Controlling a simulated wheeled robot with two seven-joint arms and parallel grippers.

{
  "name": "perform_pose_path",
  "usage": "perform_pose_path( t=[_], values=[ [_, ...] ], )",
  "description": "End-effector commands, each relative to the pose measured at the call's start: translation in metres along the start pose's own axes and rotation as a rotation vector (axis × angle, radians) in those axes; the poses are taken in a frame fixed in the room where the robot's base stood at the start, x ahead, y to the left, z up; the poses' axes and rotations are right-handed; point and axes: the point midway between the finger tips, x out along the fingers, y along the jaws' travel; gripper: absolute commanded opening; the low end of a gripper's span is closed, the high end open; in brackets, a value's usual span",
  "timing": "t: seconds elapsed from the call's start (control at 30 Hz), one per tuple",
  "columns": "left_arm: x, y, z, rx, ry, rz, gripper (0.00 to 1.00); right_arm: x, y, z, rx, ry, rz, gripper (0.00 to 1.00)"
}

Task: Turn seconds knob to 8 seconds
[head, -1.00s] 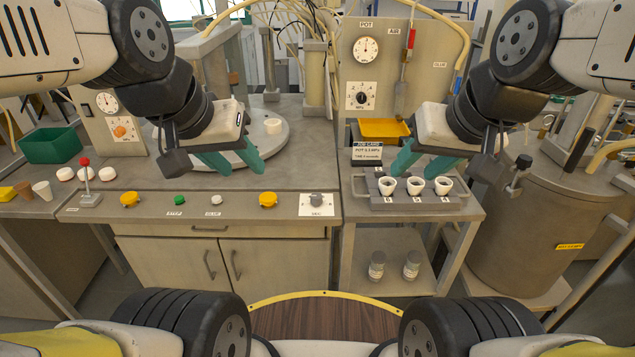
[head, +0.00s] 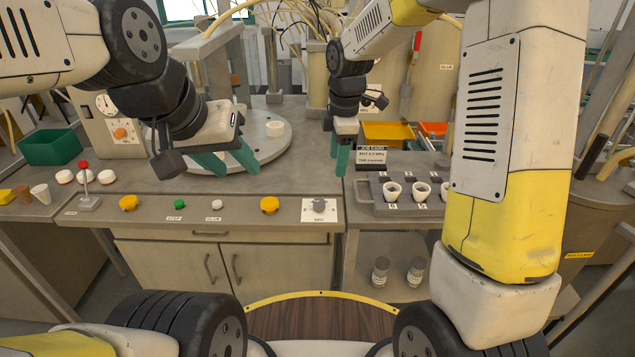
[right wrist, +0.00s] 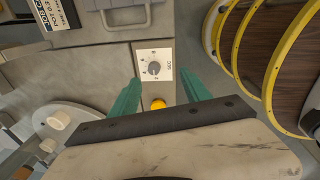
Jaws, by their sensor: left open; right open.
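The seconds knob (head: 319,205) is a small grey dial on a white plate marked SEC, at the right end of the bench's front panel. In the right wrist view the knob (right wrist: 154,68) sits on its numbered plate, ahead of and between the fingers. My right gripper (head: 342,166) is open and empty above the panel, just behind and right of the knob, pointing down; its green fingers also show in the right wrist view (right wrist: 160,92). My left gripper (head: 226,164) is open and empty over the bench, left of the knob. The knob's exact setting is too small to read.
A yellow button (head: 269,205) sits left of the knob plate. A job card (head: 370,156) stands behind a grey tray (head: 385,209) of white cups on the right. A round table (head: 280,146) is at the back. The panel around the knob is clear.

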Motion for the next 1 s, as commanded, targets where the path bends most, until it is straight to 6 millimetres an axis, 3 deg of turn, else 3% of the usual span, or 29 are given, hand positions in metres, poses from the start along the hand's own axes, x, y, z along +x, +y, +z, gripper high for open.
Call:
perform_pose_path(
  t=[0.03,0.1,0.23,0.47,0.8,1.0],
  values=[
    [0.000,0.000,0.000,0.000,0.000,0.000,0.43,0.023,0.009,-0.009,-0.095,-0.006,-0.032,0.56],
    [0.000,0.000,0.000,0.000,0.000,0.000,0.43,0.045,0.018,-0.017,-0.212,-0.009,-0.061,0.56],
    [0.000,0.000,0.000,0.000,0.000,0.000,0.43,0.075,0.026,-0.028,-0.364,-0.011,-0.098,0.56],
    [0.000,0.000,0.000,0.000,0.000,0.000,0.43,0.099,0.028,-0.032,-0.435,-0.010,-0.117,0.56],
    [0.000,0.000,0.000,0.000,0.000,0.000,0.43,0.150,0.022,-0.030,-0.432,-0.010,-0.116,0.56],
    [0.000,0.000,0.000,0.000,0.000,0.000,0.43,0.164,0.021,-0.030,-0.431,-0.010,-0.113,0.56]
  ],
)
